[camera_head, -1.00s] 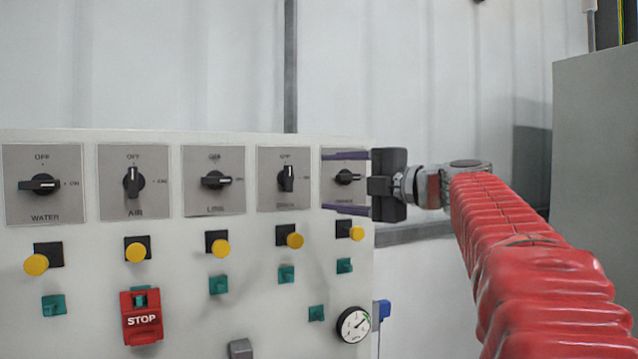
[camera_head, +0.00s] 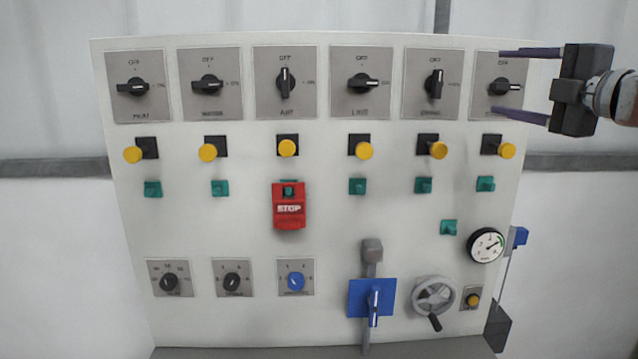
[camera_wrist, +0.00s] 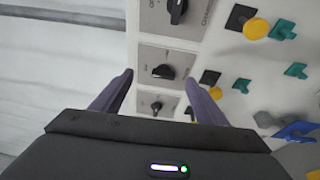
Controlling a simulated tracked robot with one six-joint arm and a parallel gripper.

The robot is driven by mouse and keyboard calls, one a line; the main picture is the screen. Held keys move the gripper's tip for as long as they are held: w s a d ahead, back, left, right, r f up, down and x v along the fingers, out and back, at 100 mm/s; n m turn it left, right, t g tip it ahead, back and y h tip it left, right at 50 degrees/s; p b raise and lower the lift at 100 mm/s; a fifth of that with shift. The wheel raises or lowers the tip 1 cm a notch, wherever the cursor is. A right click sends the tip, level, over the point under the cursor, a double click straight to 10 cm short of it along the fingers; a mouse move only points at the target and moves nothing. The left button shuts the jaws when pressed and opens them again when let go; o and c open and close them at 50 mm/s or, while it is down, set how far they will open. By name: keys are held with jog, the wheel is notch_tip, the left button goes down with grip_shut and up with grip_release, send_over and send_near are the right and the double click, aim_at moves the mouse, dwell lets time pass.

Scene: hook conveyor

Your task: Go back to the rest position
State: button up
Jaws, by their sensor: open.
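My gripper (camera_head: 530,86) is at the upper right of the control panel (camera_head: 330,235) in the head view. Its two purple fingers are apart and reach left toward the rightmost black rotary switch (camera_head: 499,87), one finger above it and one below. I cannot tell whether they touch the panel. In the wrist view the open fingers (camera_wrist: 160,95) stand on either side of a column of rotary switches, with a black knob (camera_wrist: 163,72) showing between them. Nothing is held.
Below the switches are yellow buttons (camera_head: 288,148), green buttons (camera_head: 357,186) and a red STOP box (camera_head: 289,210). Lower down are small dials, a blue lever (camera_head: 373,303), a handwheel (camera_head: 434,297) and a gauge (camera_head: 486,246). A grey rail (camera_head: 580,162) runs along the white wall.

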jog(key=d+f+m+t+h, duration=0.1)
jog(key=d+f+m+h, duration=0.2)
jog(key=d+m+h, duration=1)
jog(key=s+f+m+g+h, duration=0.1)
jog(key=s+f+m+g, duration=0.3)
jog(key=f, duration=0.4)
jog(key=s+f+m+g+h, duration=0.1)
jog(key=s+f+m+g, duration=0.3)
jog(key=f, duration=0.5)
jog(key=s+a+f+m+g+y, duration=0.2)
jog(key=s+a+f, duration=0.3)
jog(key=a+f, duration=0.4)
jog(key=s+a+f+m+g+y, duration=0.1)
jog(key=s+a+f+g+y, duration=0.2)
jog(key=a+f, duration=0.55)
jog(key=s+a+f+y, duration=0.1)
jog(key=s+a+f, duration=0.1)
jog(key=a, duration=0.3)
jog(key=s+a+f+n+y, duration=0.1)
jog(key=s+a+f+y, duration=0.1)
jog(key=s+a, duration=0.3)
jog(key=s+a+f+n+y, duration=0.1)
jog(key=s+a+f, duration=0.2)
jog(key=a, duration=0.4)
jog(key=shift+s+f+y, duration=0.15)
jog(key=shift+f+y, duration=0.15)
jog(key=shift+f, duration=0.45)
